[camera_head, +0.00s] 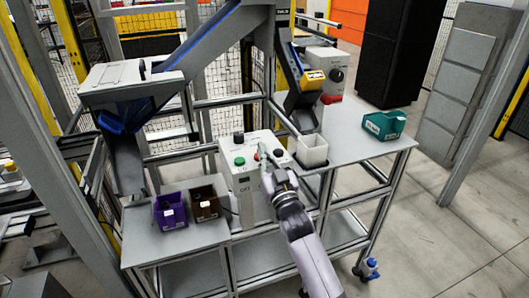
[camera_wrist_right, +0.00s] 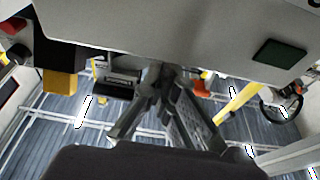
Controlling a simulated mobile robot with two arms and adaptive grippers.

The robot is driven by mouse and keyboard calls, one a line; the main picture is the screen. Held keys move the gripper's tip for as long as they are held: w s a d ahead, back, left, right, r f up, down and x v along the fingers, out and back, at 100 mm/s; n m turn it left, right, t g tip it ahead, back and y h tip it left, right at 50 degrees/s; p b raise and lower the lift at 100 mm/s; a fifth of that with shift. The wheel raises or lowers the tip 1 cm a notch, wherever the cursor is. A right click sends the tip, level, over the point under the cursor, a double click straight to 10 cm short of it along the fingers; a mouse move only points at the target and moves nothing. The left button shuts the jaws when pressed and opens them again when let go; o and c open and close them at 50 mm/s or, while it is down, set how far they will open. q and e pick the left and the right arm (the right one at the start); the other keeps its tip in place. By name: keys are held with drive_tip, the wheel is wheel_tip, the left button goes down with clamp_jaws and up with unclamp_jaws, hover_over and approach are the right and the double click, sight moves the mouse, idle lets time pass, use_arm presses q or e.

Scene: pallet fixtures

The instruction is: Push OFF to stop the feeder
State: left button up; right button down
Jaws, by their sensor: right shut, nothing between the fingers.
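The pale control box (camera_head: 236,185) stands at the centre of the head view between two tables. A small label on the front is too small to read surely. My right gripper (camera_head: 267,180) is shut and empty, close in front of the box's right side; I cannot tell whether it touches. In the wrist view, the shut fingers (camera_wrist_right: 162,78) lie below a pale panel (camera_wrist_right: 170,30) with a dark green square (camera_wrist_right: 280,53). My left gripper is not in view.
A white cup-like bin (camera_head: 312,152) stands right of the box under a chute. A teal bin (camera_head: 384,125) sits on the right table. Purple (camera_head: 171,212) and brown (camera_head: 205,203) bins sit on the left table. Open floor lies at the right.

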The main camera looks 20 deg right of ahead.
wheel_tip(320, 180, up, 4)
drive_tip(key=shift+w+f+p, duration=0.1)
drive_tip(key=shift+w+p, duration=0.05)
drive_tip(key=shift+p, duration=0.55)
use_arm(q)
drive_tip(key=b, duration=0.2)
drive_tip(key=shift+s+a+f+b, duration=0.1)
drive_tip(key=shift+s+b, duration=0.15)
drive_tip(key=shift+b, duration=0.15)
use_arm(e)
drive_tip(key=v, duration=1)
drive_tip(key=shift+s+f, duration=0.25)
drive_tip(key=shift+f, duration=0.15)
